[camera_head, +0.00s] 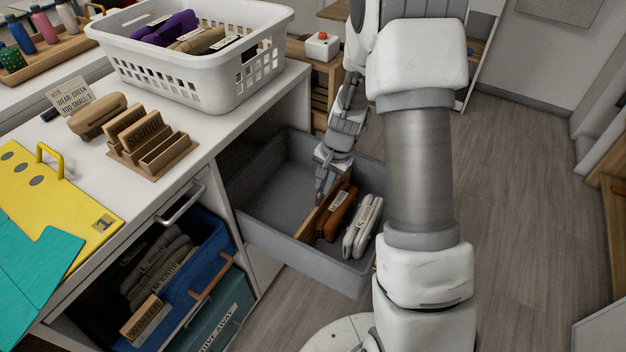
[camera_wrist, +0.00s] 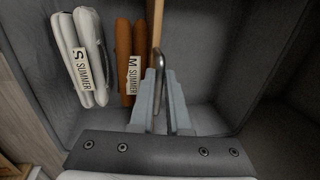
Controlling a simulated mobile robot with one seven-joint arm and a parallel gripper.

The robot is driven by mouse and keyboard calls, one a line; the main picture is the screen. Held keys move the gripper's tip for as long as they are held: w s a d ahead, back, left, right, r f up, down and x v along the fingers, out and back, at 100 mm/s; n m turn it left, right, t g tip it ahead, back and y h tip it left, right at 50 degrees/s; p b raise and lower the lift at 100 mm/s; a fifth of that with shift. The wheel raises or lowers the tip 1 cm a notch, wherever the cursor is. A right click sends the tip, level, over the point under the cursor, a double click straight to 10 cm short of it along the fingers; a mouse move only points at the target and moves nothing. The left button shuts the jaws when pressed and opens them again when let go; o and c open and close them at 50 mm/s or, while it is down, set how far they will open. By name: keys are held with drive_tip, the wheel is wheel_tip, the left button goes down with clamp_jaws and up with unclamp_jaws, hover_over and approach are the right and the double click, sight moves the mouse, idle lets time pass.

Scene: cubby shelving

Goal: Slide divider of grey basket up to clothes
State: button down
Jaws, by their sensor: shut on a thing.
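The grey basket (camera_head: 268,238) is pulled out of the white counter like a drawer. A thin wooden divider (camera_head: 311,213) stands across it, and it also shows in the wrist view (camera_wrist: 155,22). Folded clothes stand on one side of the divider: a brown bundle (camera_head: 338,212) tagged "M SUMMER" and a white bundle (camera_head: 362,227) tagged "S SUMMER". The brown bundle is right beside the divider, close to it or touching. My gripper (camera_wrist: 163,72) is shut on the divider from above. Its fingertips partly hide the divider's lower part. The basket's other side is empty.
A white laundry basket (camera_head: 190,62) with clothes stands on the counter, near a slotted wooden stand (camera_head: 152,152) and a yellow board (camera_head: 50,215). A blue bin (camera_head: 205,262) of clothes sits below the counter. The floor at right is clear.

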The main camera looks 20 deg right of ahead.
drive_tip(key=shift+s+d+b, duration=0.35)
drive_tip(key=shift+s+d, duration=1.2)
drive_tip(key=shift+s, duration=0.05)
drive_tip(key=c, duration=0.9)
unclamp_jaws()
drive_tip(key=r+p, duration=0.2)
drive_tip(key=r, duration=0.3)
drive_tip(key=s+d+r+p, duration=0.1)
drive_tip(key=r+p, duration=0.1)
drive_tip(key=r, duration=0.4)
drive_tip(key=s+d+r+p, duration=0.1)
drive_tip(key=r+p, duration=0.1)
drive_tip(key=r, duration=0.4)
drive_tip(key=shift+s+d, duration=0.2)
